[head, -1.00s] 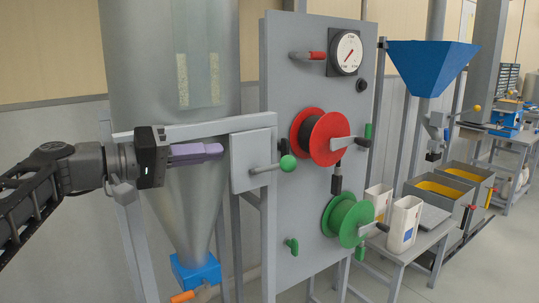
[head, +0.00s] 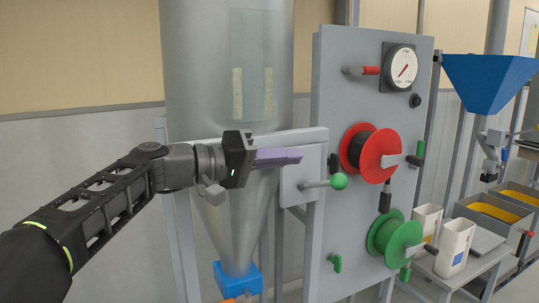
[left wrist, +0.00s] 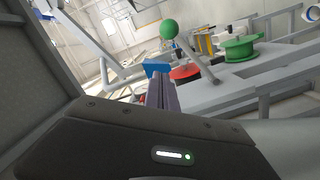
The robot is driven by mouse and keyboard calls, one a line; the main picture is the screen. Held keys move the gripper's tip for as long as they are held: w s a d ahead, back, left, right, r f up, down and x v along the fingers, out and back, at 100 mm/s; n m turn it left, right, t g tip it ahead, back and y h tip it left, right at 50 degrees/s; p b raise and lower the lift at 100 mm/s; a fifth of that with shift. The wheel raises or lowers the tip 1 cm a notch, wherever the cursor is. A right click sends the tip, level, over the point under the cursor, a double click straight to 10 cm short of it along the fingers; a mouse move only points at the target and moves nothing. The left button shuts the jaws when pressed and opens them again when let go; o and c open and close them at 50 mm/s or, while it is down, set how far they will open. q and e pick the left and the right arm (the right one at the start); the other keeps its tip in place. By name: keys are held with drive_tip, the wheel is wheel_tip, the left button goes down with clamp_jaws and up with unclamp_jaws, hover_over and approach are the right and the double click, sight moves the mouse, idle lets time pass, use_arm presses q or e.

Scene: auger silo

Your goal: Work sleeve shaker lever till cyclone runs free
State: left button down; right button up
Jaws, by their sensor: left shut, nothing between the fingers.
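The lever with a green ball knob (head: 339,182) sticks out from a small grey plate (head: 297,178) on the frame beside the cyclone. The grey cyclone (head: 228,205) has a clear window with pale sleeves (head: 252,92) inside. My left gripper (head: 300,155) is shut and empty, in front of the plate, above and left of the knob. The two are apart in the head view. In the left wrist view the shut fingers (left wrist: 161,92) point toward the panel, and the green knob (left wrist: 169,29) shows above them. My right gripper is not in view.
The grey panel (head: 350,110) right of the lever carries a gauge (head: 400,67), a red-handled lever (head: 368,71), a red reel (head: 372,153) and a green reel (head: 395,234). A blue outlet (head: 238,279) sits under the cyclone. A blue hopper (head: 488,82) and white jugs (head: 455,248) stand at right.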

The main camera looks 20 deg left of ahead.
sight(322, 183)
use_arm(q)
drive_tip(key=w+d+f, duration=0.1)
drive_tip(key=d+f, duration=0.1)
drive_tip(key=d, duration=0.3)
drive_tip(key=shift+w+d+f, duration=0.15)
drive_tip(key=shift+d+f, duration=0.05)
drive_tip(key=shift+d, duration=0.15)
wheel_tip(322, 183, down, 7)
drive_tip(key=s+d+m+b, duration=0.1)
drive_tip(key=m+b, duration=0.5)
drive_tip(key=b, duration=1)
drive_tip(key=shift+s+d+r+m+y, duration=0.15)
drive_tip(key=shift+s+d+m+y, duration=0.2)
drive_tip(key=shift+d, duration=0.15)
